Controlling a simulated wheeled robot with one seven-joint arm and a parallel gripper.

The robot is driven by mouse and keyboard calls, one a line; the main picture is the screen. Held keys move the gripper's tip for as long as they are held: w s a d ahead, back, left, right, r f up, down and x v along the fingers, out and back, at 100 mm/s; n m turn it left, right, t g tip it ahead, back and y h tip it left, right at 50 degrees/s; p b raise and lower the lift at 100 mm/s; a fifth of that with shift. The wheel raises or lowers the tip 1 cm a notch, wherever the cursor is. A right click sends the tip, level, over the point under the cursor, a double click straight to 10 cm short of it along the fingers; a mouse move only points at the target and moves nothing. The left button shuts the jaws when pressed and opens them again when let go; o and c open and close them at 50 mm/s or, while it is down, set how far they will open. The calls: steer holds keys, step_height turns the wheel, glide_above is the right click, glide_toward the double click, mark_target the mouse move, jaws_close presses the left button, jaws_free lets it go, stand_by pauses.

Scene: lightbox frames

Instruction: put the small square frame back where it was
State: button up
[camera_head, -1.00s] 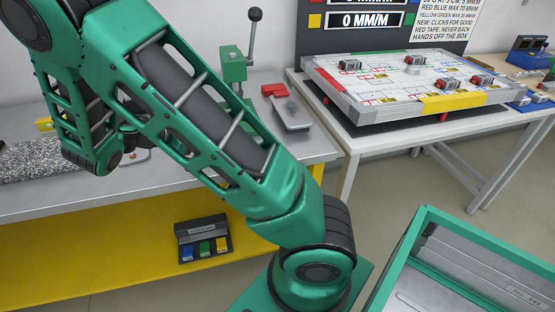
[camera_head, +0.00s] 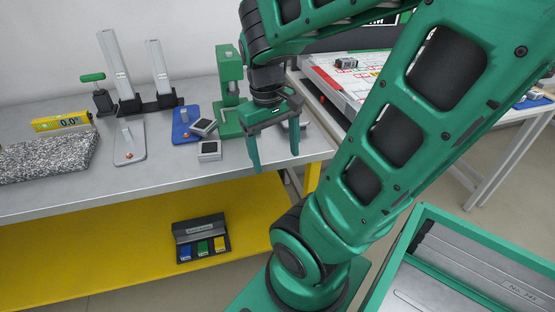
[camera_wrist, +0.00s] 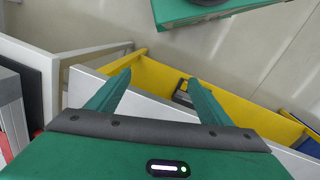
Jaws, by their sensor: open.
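Two small grey square frames lie on the grey bench: one (camera_head: 203,127) at the edge of a blue plate (camera_head: 180,122), the other (camera_head: 209,150) just in front of it. I cannot tell which one the task means. My gripper (camera_head: 275,163) is to their right, over the bench's front right part, pointing down with fingers spread and nothing between them. In the wrist view my gripper (camera_wrist: 160,78) also shows open and empty, and no square frame shows there.
A green press (camera_head: 230,90) stands behind the frames. A grey plate with an orange knob (camera_head: 128,145), a speckled slab (camera_head: 50,157), a yellow level (camera_head: 62,121) and upright stands (camera_head: 116,70) are on the left. A dark box (camera_head: 201,240) is on the yellow shelf (camera_head: 110,265).

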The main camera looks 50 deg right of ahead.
steer(key=shift+s+a+r+m+t+y, duration=0.25)
steer(key=shift+s+a+m, duration=0.3)
steer(key=shift+s, duration=0.3)
steer(key=shift+s+a+r+m+t+y, duration=0.15)
steer(key=shift+s+a+m+y, duration=0.1)
steer(key=shift+s+a+m, duration=0.45)
steer(key=shift+s+d, duration=0.1)
steer(key=shift+d, duration=0.1)
